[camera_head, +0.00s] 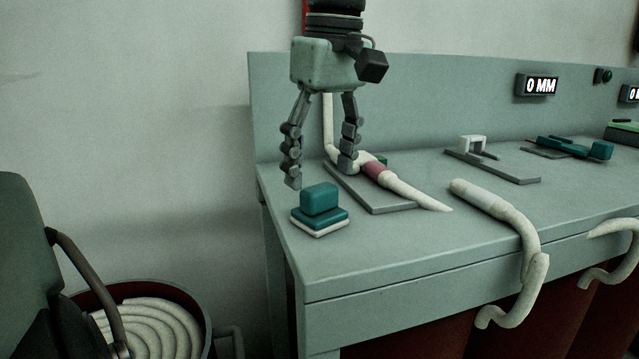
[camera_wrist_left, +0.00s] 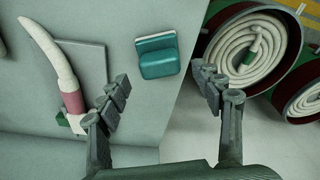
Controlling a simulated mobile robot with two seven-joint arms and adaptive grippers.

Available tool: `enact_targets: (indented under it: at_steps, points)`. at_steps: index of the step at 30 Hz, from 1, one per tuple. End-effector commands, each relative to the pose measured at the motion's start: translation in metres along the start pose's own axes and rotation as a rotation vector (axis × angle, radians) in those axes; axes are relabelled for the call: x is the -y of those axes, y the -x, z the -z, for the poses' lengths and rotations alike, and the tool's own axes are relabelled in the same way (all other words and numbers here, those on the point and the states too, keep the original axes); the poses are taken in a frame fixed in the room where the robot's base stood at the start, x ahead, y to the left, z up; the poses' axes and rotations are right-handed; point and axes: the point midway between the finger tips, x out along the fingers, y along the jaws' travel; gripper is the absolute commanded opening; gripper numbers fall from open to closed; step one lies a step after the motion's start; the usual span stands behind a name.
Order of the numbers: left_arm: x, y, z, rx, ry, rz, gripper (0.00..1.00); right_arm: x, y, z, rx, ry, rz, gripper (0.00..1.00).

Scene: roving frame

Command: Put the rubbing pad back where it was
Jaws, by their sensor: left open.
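The rubbing pad (camera_head: 320,207) is a teal block with a pale underside. It rests near the left end of the grey-green bench (camera_head: 300,261). It also shows in the left wrist view (camera_wrist_left: 158,57), ahead of the fingers. My left gripper (camera_head: 322,178) points down above the bench with its fingers spread and nothing between them. In the head view its left finger ends just above and behind the pad. In the left wrist view the open fingers (camera_wrist_left: 163,88) stand either side of the pad's line, apart from it. My right gripper is not in view.
A grey plate (camera_head: 385,205) with a white hose and pink band (camera_head: 374,172) lies right of the pad. Another hose (camera_head: 500,209) hangs over the front edge. A bracket (camera_head: 472,145) stands farther right. A bin of coiled hose (camera_head: 150,325) is on the floor at left.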

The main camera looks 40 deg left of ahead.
Motion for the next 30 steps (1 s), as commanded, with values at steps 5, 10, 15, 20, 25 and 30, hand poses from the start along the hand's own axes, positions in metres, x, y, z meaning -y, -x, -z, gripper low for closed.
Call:
enact_targets:
  at_steps: [5,10,15,20,25,30]
  points:
    - [-0.001,0.042,0.0,0.001,0.0,-0.004,0.66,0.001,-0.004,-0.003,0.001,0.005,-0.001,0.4]
    - [0.0,0.069,0.0,0.001,0.0,0.0,0.66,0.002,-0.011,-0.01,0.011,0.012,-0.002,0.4]
    - [0.0,0.082,0.0,0.001,-0.001,0.001,0.66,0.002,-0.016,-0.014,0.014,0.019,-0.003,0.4]
    - [0.0,0.084,0.0,0.001,-0.001,0.002,0.66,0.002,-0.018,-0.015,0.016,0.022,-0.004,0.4]
    - [0.0,0.083,0.0,0.001,-0.001,0.002,0.66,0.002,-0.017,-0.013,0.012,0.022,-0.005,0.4]
    - [0.0,0.083,0.0,0.001,-0.001,0.002,0.66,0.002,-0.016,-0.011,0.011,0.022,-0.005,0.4]
